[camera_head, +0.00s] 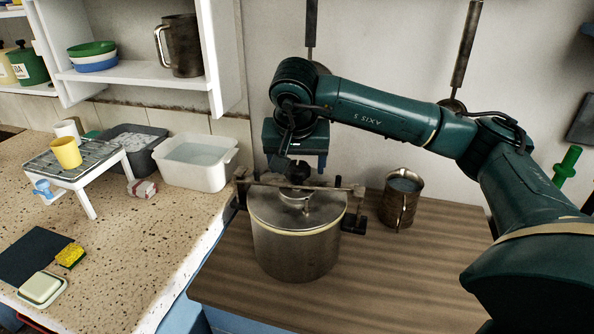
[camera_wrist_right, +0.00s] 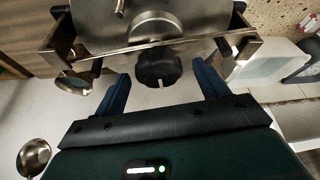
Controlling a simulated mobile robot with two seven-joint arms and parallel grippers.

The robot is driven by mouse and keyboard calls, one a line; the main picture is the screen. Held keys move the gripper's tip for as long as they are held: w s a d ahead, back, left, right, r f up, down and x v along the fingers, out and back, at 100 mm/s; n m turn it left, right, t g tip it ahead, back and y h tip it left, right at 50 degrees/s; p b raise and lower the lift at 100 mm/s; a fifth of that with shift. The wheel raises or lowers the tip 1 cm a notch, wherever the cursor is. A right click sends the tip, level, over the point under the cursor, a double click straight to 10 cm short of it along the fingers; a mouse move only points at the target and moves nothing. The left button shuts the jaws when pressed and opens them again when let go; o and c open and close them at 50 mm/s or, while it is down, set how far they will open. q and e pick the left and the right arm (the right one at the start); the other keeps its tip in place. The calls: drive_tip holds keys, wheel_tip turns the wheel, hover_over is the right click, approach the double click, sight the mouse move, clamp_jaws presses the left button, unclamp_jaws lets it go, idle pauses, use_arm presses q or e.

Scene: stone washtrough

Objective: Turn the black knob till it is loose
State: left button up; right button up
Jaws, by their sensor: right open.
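A steel pot (camera_head: 297,250) with a lid stands on the wooden counter, and a metal clamp bar (camera_head: 335,187) crosses above the lid. The ridged black knob (camera_wrist_right: 158,66), with a pale mark on its edge, sits at the middle of the bar in the right wrist view. In the head view it is mostly hidden under my gripper. My right gripper (camera_head: 297,163) is over the bar, its blue fingers pointing down. In the wrist view the right gripper (camera_wrist_right: 161,80) is open, one finger on each side of the knob, with gaps on both sides. My left gripper is out of view.
A metal mug (camera_head: 400,200) stands on the wooden counter (camera_head: 385,275), right of the pot. A white basin (camera_head: 197,165) and a small rack (camera_head: 80,160) with a yellow cup (camera_head: 66,153) are at left. A shelf (camera_head: 135,76) hangs at upper left. Ladles hang on the wall.

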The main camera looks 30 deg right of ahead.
wheel_tip(320, 180, up, 4)
drive_tip(key=shift+r+p, duration=0.1)
drive_tip(key=shift+p, duration=1.15)
drive_tip(key=shift+r+p, duration=0.95)
drive_tip(key=shift+r, duration=0.45)
drive_tip(key=shift+f, duration=0.1)
